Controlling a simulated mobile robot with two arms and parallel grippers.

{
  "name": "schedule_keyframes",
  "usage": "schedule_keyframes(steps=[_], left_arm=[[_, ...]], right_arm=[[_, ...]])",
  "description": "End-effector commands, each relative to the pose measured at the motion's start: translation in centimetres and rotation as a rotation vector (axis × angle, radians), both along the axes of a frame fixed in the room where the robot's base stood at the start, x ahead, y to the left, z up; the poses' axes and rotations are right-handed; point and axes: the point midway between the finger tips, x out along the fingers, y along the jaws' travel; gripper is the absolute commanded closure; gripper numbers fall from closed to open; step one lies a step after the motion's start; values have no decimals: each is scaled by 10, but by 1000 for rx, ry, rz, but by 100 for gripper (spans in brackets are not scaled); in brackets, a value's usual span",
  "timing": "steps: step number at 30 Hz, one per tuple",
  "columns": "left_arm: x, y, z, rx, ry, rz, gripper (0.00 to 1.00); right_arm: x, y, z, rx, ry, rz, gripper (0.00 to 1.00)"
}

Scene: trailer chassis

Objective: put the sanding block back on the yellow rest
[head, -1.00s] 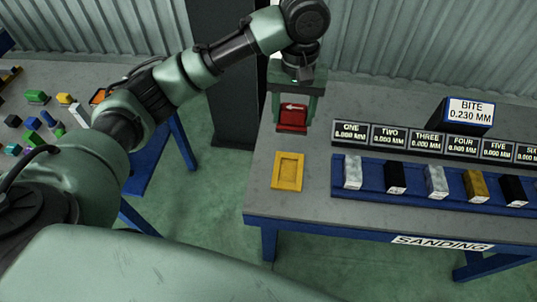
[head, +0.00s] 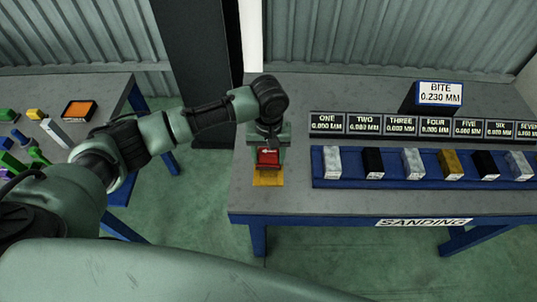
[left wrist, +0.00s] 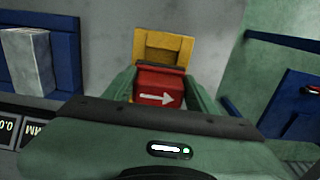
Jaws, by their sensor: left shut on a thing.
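The sanding block (head: 267,157) is red with a white arrow on it. My left gripper (head: 268,160) is shut on it, with a green finger on either side. The yellow rest (head: 268,179) lies flat on the grey sanding table; the block hides its far part in the head view. In the left wrist view the red block (left wrist: 158,88) sits between the fingers, and the yellow rest (left wrist: 165,46) shows beyond it. I cannot tell whether the block touches the rest. My right gripper is not in view.
A blue rack (head: 400,182) with several blocks stands right of the rest, below a row of number displays (head: 405,126). The BITE display (head: 438,93) is behind. Another table (head: 105,90) with loose coloured pieces is at the left. The table's front edge is close to the rest.

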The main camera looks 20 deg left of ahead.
Motion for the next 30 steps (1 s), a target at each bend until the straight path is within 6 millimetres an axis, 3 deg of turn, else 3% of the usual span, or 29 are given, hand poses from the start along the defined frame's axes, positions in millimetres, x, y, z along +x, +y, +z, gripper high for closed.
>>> schedule_keyframes(steps=[15, 16, 18, 30], left_arm=[[0, -1, -8, -2, -1, -1, 76], [0, 0, -9, -2, -1, -1, 35], [0, 0, -9, -1, 0, -1, 22], [1, 0, -2, -1, -4, -1, 22]], right_arm=[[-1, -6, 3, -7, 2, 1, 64], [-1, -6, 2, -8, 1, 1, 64], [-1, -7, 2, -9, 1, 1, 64], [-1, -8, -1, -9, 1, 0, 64]])
